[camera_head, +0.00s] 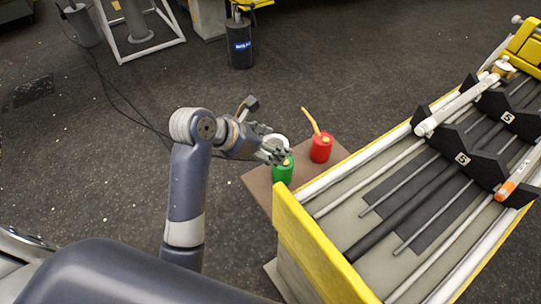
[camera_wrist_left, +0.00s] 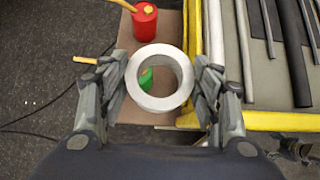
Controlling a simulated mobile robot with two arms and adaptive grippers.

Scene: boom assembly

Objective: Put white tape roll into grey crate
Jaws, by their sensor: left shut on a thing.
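The white tape roll (camera_wrist_left: 171,102) is between the fingers of my left gripper (camera_wrist_left: 160,88) in the left wrist view, with its round hole facing the camera. The gripper is shut on it from both sides. In the head view my left gripper (camera_head: 277,153) is over the brown table, and part of the tape roll (camera_head: 276,139) shows behind the fingers. A green can shows through the roll's hole. I see no grey crate that I can make out.
A green can (camera_head: 283,170) and a red can (camera_head: 321,148) with a yellow spout stand on the small brown table (camera_head: 257,181). A yellow-edged bench (camera_head: 315,240) with rods and black holders stands to the right. Dark floor is open on the left.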

